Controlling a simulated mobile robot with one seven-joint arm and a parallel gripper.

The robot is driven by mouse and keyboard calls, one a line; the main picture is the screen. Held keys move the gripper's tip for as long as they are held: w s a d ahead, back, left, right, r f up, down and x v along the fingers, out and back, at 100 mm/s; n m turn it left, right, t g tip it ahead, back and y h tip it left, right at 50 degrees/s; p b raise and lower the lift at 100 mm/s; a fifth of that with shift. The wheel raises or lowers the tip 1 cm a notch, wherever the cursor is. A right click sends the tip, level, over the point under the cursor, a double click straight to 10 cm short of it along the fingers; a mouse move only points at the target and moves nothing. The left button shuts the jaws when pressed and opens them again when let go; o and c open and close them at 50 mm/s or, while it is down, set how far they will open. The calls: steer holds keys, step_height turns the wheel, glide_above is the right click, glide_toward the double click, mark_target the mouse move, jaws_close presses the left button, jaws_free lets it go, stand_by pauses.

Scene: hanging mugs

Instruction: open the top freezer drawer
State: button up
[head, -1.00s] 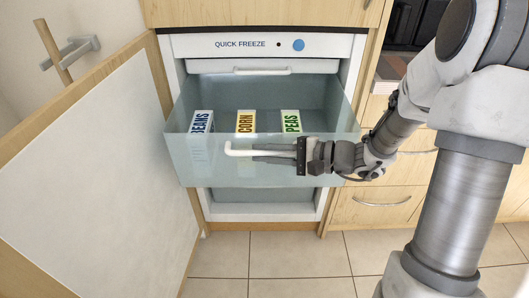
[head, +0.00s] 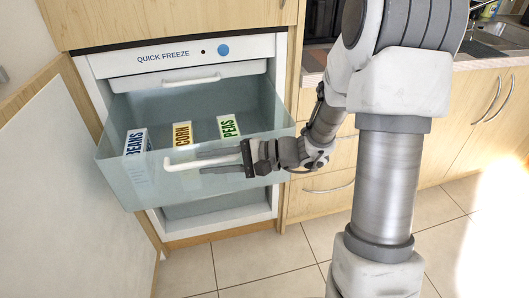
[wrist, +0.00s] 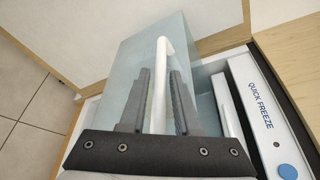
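The clear freezer drawer (head: 195,185) is pulled well out of the freezer. Boxes marked BEANS (head: 136,142), CORN (head: 182,135) and PEAS (head: 229,126) stand inside it. Its white bar handle (head: 183,165) is on the front; it also shows in the wrist view (wrist: 158,75). My gripper (head: 218,160) is at the right part of this handle. In the wrist view its two dark fingers (wrist: 160,102) lie on either side of the bar, with a gap showing at the right finger. The gripper looks open around the handle.
Above the drawer is a closed white flap (head: 130,84) with its own handle, below the QUICK FREEZE panel (head: 180,54). The open freezer door (head: 70,190) stands at the left. Cabinets (head: 450,130) are at the right. Tiled floor (head: 235,270) in front is free.

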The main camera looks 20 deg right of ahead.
steer(key=p+v, duration=0.3)
steer(key=v, duration=1.3)
steer(key=shift+d+r, duration=0.1)
steer(key=s+a+r+n+g+h, duration=0.4)
steer(key=s+a+r+n+h, duration=0.1)
steer(key=s+a+n+h, duration=0.55)
steer(key=s+d+r+t+h+p, duration=0.1)
steer(key=d+r+t+h+p, duration=0.1)
steer(key=r+p, duration=0.7)
steer(key=s+d+r+t+h+p, duration=0.1)
steer(key=d+r+p, duration=0.3)
steer(key=r+p, duration=0.6)
step_height(320, 180, up, 5)
steer(key=shift+s+d+f+t+h, duration=0.15)
steer(key=shift+s+d+t+h, duration=0.2)
steer(key=shift+t+h, duration=0.2)
stand_by(2.5)
